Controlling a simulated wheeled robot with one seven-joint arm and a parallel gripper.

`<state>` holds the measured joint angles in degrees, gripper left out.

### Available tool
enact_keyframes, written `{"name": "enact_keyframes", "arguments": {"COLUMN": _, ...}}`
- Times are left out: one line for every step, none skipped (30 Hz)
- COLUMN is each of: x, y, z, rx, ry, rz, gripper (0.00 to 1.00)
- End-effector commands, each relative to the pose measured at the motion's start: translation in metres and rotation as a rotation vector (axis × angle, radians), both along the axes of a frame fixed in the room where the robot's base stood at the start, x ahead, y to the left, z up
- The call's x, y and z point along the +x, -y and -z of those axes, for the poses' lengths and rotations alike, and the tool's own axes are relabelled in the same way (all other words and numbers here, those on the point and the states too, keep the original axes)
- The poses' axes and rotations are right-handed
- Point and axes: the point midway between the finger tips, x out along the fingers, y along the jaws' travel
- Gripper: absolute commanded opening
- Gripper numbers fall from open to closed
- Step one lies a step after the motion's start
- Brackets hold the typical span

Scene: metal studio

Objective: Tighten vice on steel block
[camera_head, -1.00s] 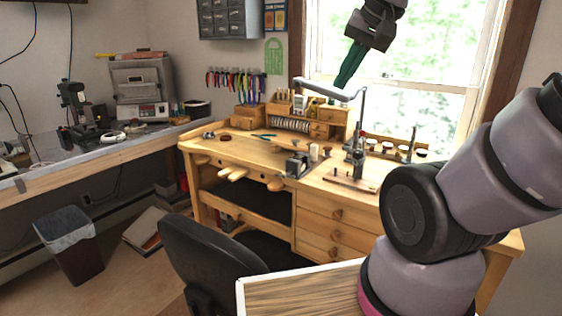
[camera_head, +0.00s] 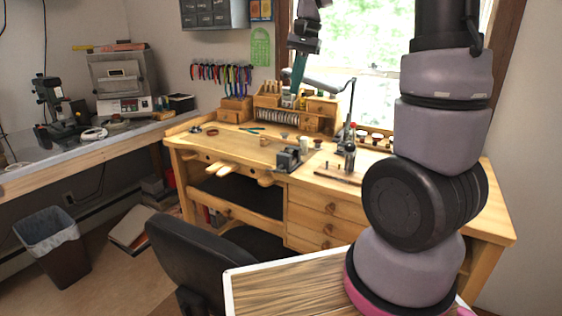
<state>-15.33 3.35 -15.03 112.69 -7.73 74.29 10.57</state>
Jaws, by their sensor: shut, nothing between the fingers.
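A small dark grey vice (camera_head: 289,159) sits at the front edge of the wooden workbench (camera_head: 352,163). Its handle and jaws are too small to make out clearly, and I cannot tell a steel block in it. My gripper (camera_head: 298,76) hangs above the back of the bench, in front of the window, with its greenish fingers pointing down. The fingers are together and hold nothing. It is well above and behind the vice in the picture, apart from it.
A drill-like tool on a stand (camera_head: 350,140) rises right of the vice. A black chair (camera_head: 200,255) stands before the bench. Small wooden drawers (camera_head: 318,106) line its back. A bin (camera_head: 52,243) stands at left.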

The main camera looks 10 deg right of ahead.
Motion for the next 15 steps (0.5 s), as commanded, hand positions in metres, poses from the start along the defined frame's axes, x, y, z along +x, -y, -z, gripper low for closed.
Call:
{"name": "enact_keyframes", "arguments": {"x": 0.015, "y": -0.004, "z": 0.016, "rx": -0.019, "ry": -0.051, "rz": 0.015, "gripper": 0.00}}
{"name": "enact_keyframes", "arguments": {"x": 0.023, "y": -0.006, "z": 0.023, "rx": -0.030, "ry": -0.078, "rz": 0.025, "gripper": 0.00}}
{"name": "enact_keyframes", "arguments": {"x": 0.033, "y": -0.008, "z": 0.034, "rx": -0.048, "ry": -0.112, "rz": 0.040, "gripper": 0.00}}
{"name": "enact_keyframes", "arguments": {"x": 0.041, "y": -0.010, "z": 0.043, "rx": -0.061, "ry": -0.137, "rz": 0.050, "gripper": 0.00}}
{"name": "enact_keyframes", "arguments": {"x": 0.047, "y": -0.012, "z": 0.051, "rx": -0.075, "ry": -0.163, "rz": 0.061, "gripper": 0.00}}
{"name": "enact_keyframes", "arguments": {"x": 0.055, "y": -0.014, "z": 0.062, "rx": -0.094, "ry": -0.191, "rz": 0.073, "gripper": 0.00}}
{"name": "enact_keyframes", "arguments": {"x": 0.061, "y": -0.017, "z": 0.069, "rx": -0.108, "ry": -0.211, "rz": 0.082, "gripper": 0.00}}
{"name": "enact_keyframes", "arguments": {"x": 0.066, "y": -0.018, "z": 0.077, "rx": -0.123, "ry": -0.229, "rz": 0.091, "gripper": 0.00}}
{"name": "enact_keyframes", "arguments": {"x": 0.071, "y": -0.020, "z": 0.086, "rx": -0.140, "ry": -0.251, "rz": 0.101, "gripper": 0.00}}
{"name": "enact_keyframes", "arguments": {"x": 0.075, "y": -0.022, "z": 0.092, "rx": -0.153, "ry": -0.265, "rz": 0.107, "gripper": 0.00}}
{"name": "enact_keyframes", "arguments": {"x": 0.078, "y": -0.023, "z": 0.097, "rx": -0.163, "ry": -0.276, "rz": 0.113, "gripper": 0.00}}
{"name": "enact_keyframes", "arguments": {"x": 0.081, "y": -0.024, "z": 0.103, "rx": -0.175, "ry": -0.290, "rz": 0.122, "gripper": 0.00}}
{"name": "enact_keyframes", "arguments": {"x": 0.083, "y": -0.025, "z": 0.106, "rx": -0.183, "ry": -0.298, "rz": 0.126, "gripper": 0.00}}
{"name": "enact_keyframes", "arguments": {"x": 0.085, "y": -0.026, "z": 0.109, "rx": -0.190, "ry": -0.304, "rz": 0.128, "gripper": 0.00}}
{"name": "enact_keyframes", "arguments": {"x": 0.087, "y": -0.027, "z": 0.112, "rx": -0.196, "ry": -0.310, "rz": 0.132, "gripper": 0.00}}
